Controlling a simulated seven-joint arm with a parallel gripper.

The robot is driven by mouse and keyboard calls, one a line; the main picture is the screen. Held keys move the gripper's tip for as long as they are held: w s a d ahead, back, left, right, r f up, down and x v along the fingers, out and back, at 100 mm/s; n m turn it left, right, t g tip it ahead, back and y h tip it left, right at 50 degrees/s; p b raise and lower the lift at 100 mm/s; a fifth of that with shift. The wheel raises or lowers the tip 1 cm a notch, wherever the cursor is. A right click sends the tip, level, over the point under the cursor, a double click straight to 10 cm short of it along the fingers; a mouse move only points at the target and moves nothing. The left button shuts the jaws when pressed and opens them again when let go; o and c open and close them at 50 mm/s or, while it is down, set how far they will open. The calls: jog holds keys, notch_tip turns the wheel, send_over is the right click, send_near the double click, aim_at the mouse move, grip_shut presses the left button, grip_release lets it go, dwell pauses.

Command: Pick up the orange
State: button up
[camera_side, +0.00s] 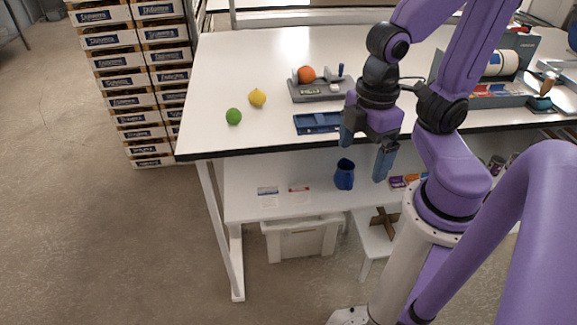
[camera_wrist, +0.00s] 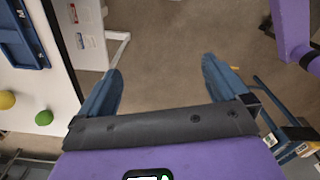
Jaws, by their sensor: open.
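The orange (camera_side: 306,75) sits on a grey scale-like device (camera_side: 322,90) toward the back of the white table in the side view. It does not show in the wrist view. My gripper (camera_side: 367,150) is open and empty, in front of the table's front edge and to the right of the orange. In the wrist view my gripper (camera_wrist: 162,90) has its two blue fingers spread wide, with only floor seen between them.
A yellow lemon (camera_side: 257,98) and a green lime (camera_side: 234,116) lie on the table (camera_side: 220,65) left of the device. A blue tray (camera_side: 317,123) lies in front of it. A blue cup (camera_side: 344,174) stands on the lower shelf. The table's left part is mostly clear.

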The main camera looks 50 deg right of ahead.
jog(key=shift+s+d+f, duration=0.1)
jog(key=shift+s+f, duration=0.05)
jog(key=shift+s, duration=0.25)
jog(key=shift+c, duration=0.8)
